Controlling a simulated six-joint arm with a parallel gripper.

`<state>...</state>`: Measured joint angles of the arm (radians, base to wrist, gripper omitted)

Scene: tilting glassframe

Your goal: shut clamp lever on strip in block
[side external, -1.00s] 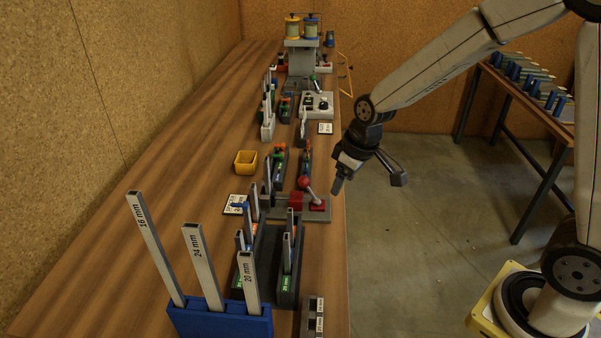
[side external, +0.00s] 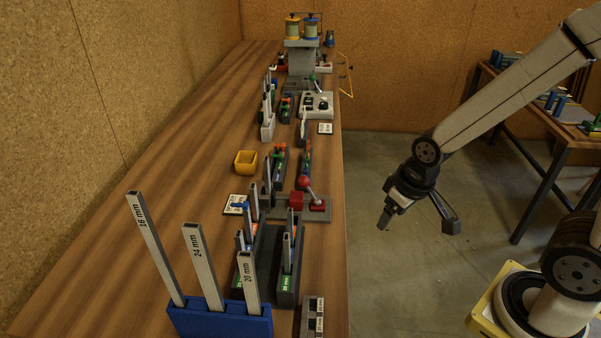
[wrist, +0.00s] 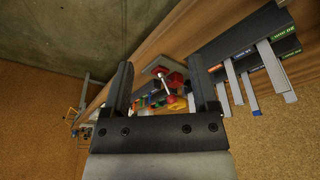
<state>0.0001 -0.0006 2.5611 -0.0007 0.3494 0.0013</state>
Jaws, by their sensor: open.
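The clamp lever (side external: 308,190) has a red ball knob and a red base on a grey plate near the table's right edge. Its handle leans up and away to the left. A red block (side external: 296,200) stands beside it. The lever also shows in the wrist view (wrist: 162,80), between my fingers and beyond them. Whether a strip lies in the block is too small to tell. My gripper (side external: 383,222) is open and empty, off the table's right edge over the floor, apart from the lever. In the wrist view my gripper (wrist: 163,92) shows both fingers spread.
A blue holder (side external: 220,322) with tall marked strips stands at the front. A dark rack (side external: 268,262) with shorter strips is behind it. A yellow bin (side external: 246,162) and spool stand (side external: 301,60) sit farther back.

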